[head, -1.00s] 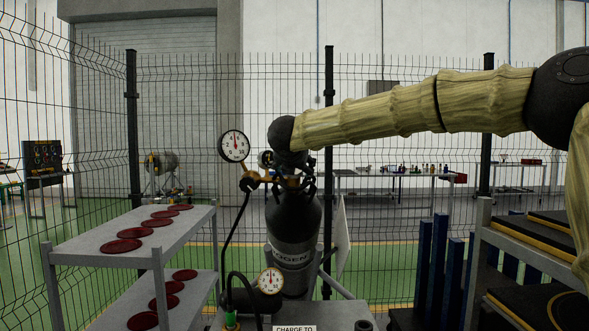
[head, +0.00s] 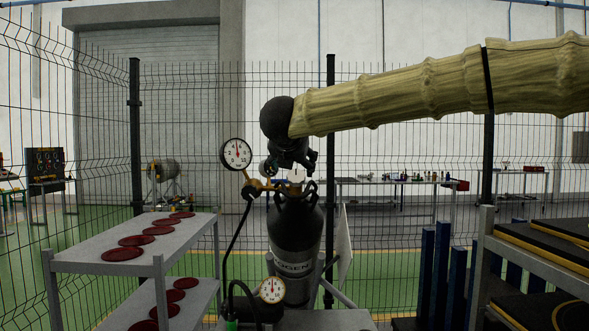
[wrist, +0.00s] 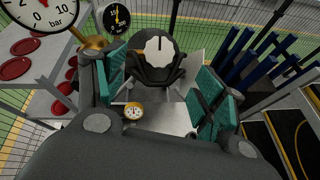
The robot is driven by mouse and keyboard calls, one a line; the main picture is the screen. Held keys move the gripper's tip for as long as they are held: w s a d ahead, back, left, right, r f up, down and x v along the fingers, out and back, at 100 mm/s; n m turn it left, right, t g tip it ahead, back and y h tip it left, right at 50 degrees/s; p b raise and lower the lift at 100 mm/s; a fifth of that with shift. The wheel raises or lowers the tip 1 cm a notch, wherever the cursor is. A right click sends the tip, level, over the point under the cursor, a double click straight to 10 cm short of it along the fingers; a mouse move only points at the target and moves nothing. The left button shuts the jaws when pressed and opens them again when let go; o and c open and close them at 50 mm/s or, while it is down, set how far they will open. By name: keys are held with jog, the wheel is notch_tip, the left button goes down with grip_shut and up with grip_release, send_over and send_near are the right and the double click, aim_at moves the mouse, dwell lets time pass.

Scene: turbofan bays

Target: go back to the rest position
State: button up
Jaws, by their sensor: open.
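My gripper (head: 303,163) hangs just above the top of the dark nitrogen cylinder (head: 296,236) in the head view. In the wrist view the teal-padded fingers of my gripper (wrist: 160,82) are spread apart with nothing held between them. The white round valve knob (wrist: 159,49) on the cylinder top shows past the fingers, apart from the pads. The knob also shows in the head view (head: 296,175), below my gripper. My pale sleeved arm reaches in from the right.
A large pressure gauge (head: 236,153) on brass fittings stands close left of my gripper; a lower gauge (head: 271,290) sits below. A grey shelf (head: 88,251) with red discs is left. A rack (head: 484,250) and blue posts stand right. Wire fencing runs behind.

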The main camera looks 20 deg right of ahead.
jog(key=shift+s+a+r, duration=0.15)
jog(key=shift+s+r, duration=0.05)
jog(key=shift+s, duration=0.2)
jog(key=shift+f, duration=0.1)
